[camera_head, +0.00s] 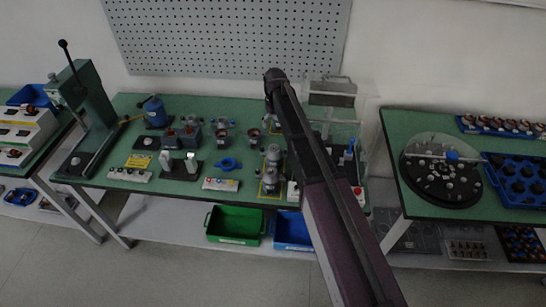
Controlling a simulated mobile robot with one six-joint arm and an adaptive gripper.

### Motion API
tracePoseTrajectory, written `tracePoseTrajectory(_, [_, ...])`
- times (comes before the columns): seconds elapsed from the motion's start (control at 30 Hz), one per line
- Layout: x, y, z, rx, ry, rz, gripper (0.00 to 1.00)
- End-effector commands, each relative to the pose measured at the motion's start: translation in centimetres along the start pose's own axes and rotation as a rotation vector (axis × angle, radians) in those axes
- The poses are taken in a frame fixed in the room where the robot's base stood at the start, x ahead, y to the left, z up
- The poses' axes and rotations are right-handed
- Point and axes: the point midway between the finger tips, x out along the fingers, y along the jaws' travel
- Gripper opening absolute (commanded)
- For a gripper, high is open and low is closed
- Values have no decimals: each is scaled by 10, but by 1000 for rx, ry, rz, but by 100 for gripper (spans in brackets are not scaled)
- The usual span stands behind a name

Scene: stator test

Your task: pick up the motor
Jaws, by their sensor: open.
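My arm reaches from the bottom right up over the green workbench (190,105). Its dark end, with my gripper (270,108), is above the back middle of the bench. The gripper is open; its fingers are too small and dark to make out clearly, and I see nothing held. Several small grey and copper-coloured motor-like parts stand on the bench, one left of the arm (254,136) and another further left (222,136). A taller grey cylindrical unit (271,158) stands on a yellow-marked base beside my arm. I cannot tell which part is the motor.
A green hand press (90,95) stands at the left. A blue ring-shaped part (228,164) and a button box (220,184) lie near the front edge. A clear-walled fixture (345,135) is right of my arm. A round dark tray (440,180) sits on the right table.

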Motion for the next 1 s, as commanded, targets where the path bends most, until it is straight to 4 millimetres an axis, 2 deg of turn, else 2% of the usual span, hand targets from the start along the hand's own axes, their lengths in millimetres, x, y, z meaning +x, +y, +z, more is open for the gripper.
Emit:
tracePoseTrajectory(0.27, [8,-1,0,-1,0,0,100])
tracePoseTrajectory(1.0, [65,-2,-1,-2,0,0,100])
